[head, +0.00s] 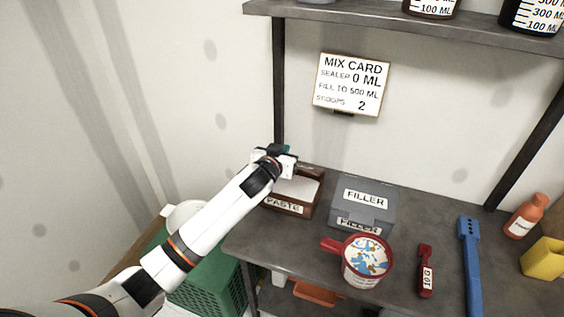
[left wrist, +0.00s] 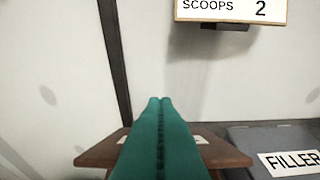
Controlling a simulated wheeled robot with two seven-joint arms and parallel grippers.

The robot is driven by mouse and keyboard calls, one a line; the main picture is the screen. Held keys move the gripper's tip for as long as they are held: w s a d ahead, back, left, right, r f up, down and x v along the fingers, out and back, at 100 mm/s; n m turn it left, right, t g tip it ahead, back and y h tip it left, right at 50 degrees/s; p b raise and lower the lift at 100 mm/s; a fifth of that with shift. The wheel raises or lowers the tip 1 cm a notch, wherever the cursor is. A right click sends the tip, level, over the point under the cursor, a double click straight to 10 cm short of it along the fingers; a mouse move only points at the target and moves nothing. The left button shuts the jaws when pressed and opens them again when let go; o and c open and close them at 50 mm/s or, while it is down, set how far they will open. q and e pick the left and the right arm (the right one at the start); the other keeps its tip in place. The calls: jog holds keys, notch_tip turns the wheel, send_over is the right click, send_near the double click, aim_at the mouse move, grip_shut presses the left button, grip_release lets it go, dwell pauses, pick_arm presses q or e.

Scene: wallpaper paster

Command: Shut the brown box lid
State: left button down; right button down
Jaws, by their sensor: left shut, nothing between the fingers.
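The brown box (head: 288,207), labelled PASTE, stands at the left end of the grey bench. White shows inside its brown rim, so its top looks open in the head view. My left gripper (head: 287,149) is above the back of the box, and my arm hides part of the box's left side. In the left wrist view the teal fingers (left wrist: 160,102) are pressed together and empty, with brown parts of the box (left wrist: 222,153) behind and on both sides of them. I cannot tell the lid's exact angle. My right gripper is not in view.
A grey FILLER box (head: 380,214) stands close to the right of the brown box. A red-handled pot (head: 367,262), a red tool (head: 425,270) and a blue tool (head: 469,255) lie farther right. A shelf post (head: 278,80) and the wall with a mix card (head: 351,85) are behind.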

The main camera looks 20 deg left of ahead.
pick_arm(q)
jog(key=f, duration=0.1)
jog(key=s+f+p, duration=0.1)
jog(key=shift+f, duration=0.3)
jog(key=shift+s+f, duration=0.35)
jog(key=shift+f, duration=0.1)
